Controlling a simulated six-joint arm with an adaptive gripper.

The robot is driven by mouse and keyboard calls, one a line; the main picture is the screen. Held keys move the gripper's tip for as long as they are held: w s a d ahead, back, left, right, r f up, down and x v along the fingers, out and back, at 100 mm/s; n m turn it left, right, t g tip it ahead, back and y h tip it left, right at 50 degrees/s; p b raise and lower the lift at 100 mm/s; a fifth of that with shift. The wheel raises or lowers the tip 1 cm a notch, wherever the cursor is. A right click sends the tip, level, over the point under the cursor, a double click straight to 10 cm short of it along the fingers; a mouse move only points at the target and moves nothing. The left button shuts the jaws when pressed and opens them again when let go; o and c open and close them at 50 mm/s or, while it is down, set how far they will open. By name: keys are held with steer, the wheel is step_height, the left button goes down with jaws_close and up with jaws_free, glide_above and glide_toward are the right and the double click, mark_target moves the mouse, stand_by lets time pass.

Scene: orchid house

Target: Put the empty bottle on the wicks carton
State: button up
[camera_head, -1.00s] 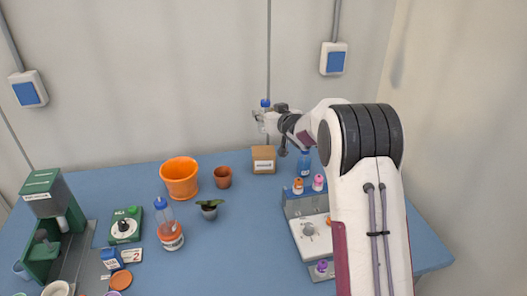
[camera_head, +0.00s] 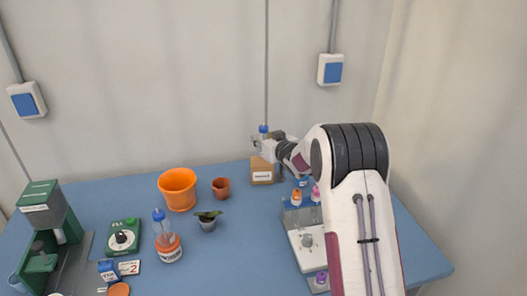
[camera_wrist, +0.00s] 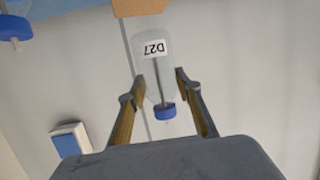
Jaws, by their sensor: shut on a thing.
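My gripper (camera_head: 261,146) is shut on a clear bottle with a blue cap (camera_head: 263,129). In the wrist view, the bottle (camera_wrist: 152,72) sits between the two fingers (camera_wrist: 160,84), upside down in the picture, with a white label reading D27. In the head view it is upright. The brown carton (camera_head: 262,178) with a white label stands at the back of the table, directly below the held bottle. The carton's edge (camera_wrist: 180,8) shows at the top of the wrist view, close to the bottle's base. I cannot tell whether they touch.
A small terracotta pot (camera_head: 221,188) and an orange pot (camera_head: 178,192) stand left of the carton. A grey rack (camera_head: 302,237) with small capped bottles is to the right. Another blue-capped bottle (camera_head: 164,237) stands front left.

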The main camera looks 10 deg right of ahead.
steer(key=shift+f, duration=0.45)
steer(key=shift+f, duration=0.1)
steer(key=shift+f, duration=1.75)
steer(key=shift+f, duration=0.2)
steer(key=o, duration=1)
steer(key=shift+c, duration=0.2)
steer(key=shift+r, duration=0.2)
steer(key=v, duration=1.2)
